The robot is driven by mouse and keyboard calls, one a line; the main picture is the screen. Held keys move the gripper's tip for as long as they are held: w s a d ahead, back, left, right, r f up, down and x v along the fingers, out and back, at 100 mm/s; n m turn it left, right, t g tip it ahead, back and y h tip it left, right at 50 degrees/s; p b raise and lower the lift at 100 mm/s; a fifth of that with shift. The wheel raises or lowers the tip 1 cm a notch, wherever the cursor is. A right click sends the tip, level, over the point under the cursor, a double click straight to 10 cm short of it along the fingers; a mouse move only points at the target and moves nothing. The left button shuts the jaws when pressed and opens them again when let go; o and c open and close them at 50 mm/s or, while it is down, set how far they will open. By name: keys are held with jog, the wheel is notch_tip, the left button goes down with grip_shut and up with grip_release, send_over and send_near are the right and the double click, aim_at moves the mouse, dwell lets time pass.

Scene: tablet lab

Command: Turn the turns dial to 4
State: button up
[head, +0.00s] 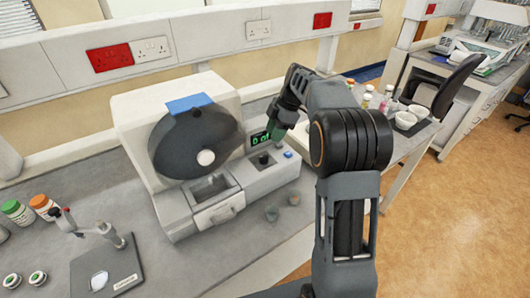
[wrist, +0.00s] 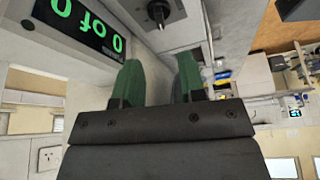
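The turns dial, a small dark knob, sits on the right deck of the white tablet machine (head: 136,112). It shows in the head view (head: 263,159) and at the top of the wrist view (wrist: 158,12). My gripper (head: 277,128) is above and just behind the dial, near the display. In the wrist view its green fingers (wrist: 159,75) are apart with nothing between them. The dial lies beyond the fingertips, not touched.
The machine carries a dark drum (head: 190,140) and a front drawer (head: 220,210). Two small grey pieces (head: 271,214) lie in front. A small tester on a dark base (head: 107,268) and bottles (head: 17,211) stand at left. Bottles and white bowls (head: 404,121) stand at right.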

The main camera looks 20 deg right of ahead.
aim_at(263, 156)
jog(key=p+x, duration=0.1)
jog(key=x, duration=0.8)
jog(key=shift+f, duration=0.1)
grip_shut()
